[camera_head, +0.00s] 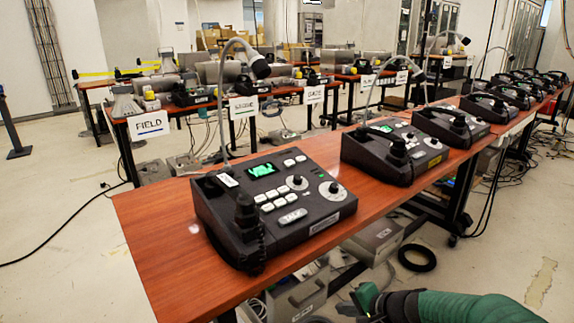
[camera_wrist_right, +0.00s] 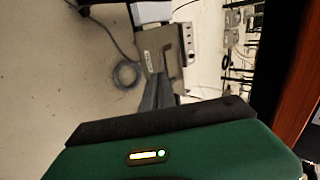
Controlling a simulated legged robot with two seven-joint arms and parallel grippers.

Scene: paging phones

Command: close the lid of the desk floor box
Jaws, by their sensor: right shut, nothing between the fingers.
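A grey metal box (camera_head: 300,296) with a dark handle stands on the floor under the front desk, partly hidden by the desk edge; I cannot tell how its lid stands. A second grey box (camera_head: 374,241) is farther back under the desk. My right gripper (camera_head: 362,300) is low at the bottom, right of the nearer box and apart from it in the picture. In the right wrist view, my right gripper's fingers (camera_wrist_right: 160,92) are together and empty, pointing towards a grey box (camera_wrist_right: 161,48) with a dark handle. My left gripper is not in view.
The wooden desk (camera_head: 150,245) carries several black paging phones (camera_head: 275,200); its edge overhangs the boxes. A black cable coil (camera_head: 417,258) lies on the floor right of the boxes. A grey cable coil (camera_wrist_right: 127,74) shows in the wrist view. Floor at right is mostly clear.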

